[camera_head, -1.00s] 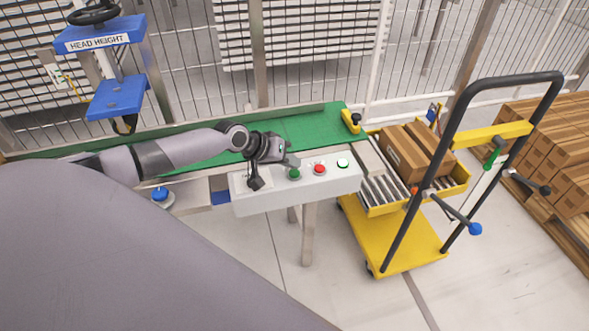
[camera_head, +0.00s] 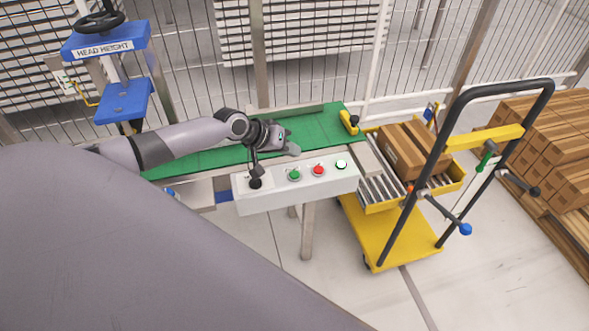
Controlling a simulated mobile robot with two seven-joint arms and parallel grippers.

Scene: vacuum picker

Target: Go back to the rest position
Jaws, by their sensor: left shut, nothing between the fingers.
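My left gripper (camera_head: 290,148) is shut and empty. It hangs above the green conveyor belt (camera_head: 318,124), just behind the white control box (camera_head: 325,192). My left arm reaches in from the left. The box carries a black knob (camera_head: 255,183), a green button (camera_head: 295,175), a red button (camera_head: 318,170) and a white button (camera_head: 341,164). The gripper appears clear of the buttons. My right gripper is out of view. A large grey part of my own body hides the lower left.
A yellow cart (camera_head: 405,240) with a black handle holds cardboard boxes (camera_head: 405,152) on rollers at the belt's right end. More boxes (camera_head: 545,130) are stacked on a pallet at far right. A blue head-height stand (camera_head: 122,100) is at left. A mesh fence runs behind.

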